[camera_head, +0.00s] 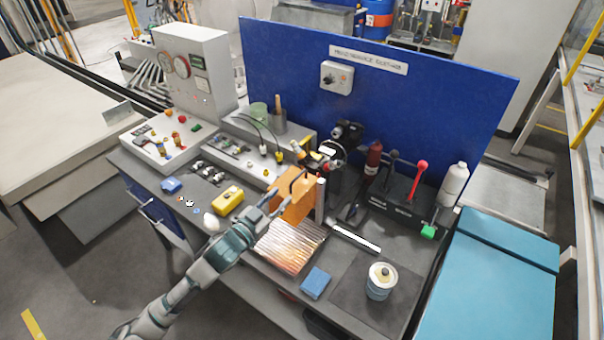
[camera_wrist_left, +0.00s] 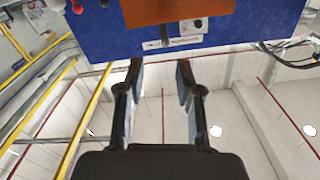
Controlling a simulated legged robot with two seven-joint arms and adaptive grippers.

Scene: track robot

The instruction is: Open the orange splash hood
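The orange splash hood (camera_head: 297,203) stands upright in the middle of the workbench, behind a shiny metal plate. In the left wrist view the orange hood (camera_wrist_left: 150,13) shows at the top edge, with a thin dark bar in front of it. My left gripper (camera_head: 274,204) is at the hood's left front side in the head view and partly overlaps it. In the left wrist view my left gripper (camera_wrist_left: 159,66) has its two fingers apart with nothing between them. I cannot tell whether a finger touches the hood. My right gripper is not in view.
A blue back panel (camera_head: 290,60) stands behind the bench. A yellow box (camera_head: 228,200) lies to the left, and a blue block (camera_head: 315,283) and a round tin (camera_head: 380,280) lie to the front right. Red and black levers (camera_head: 410,185) stand to the right.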

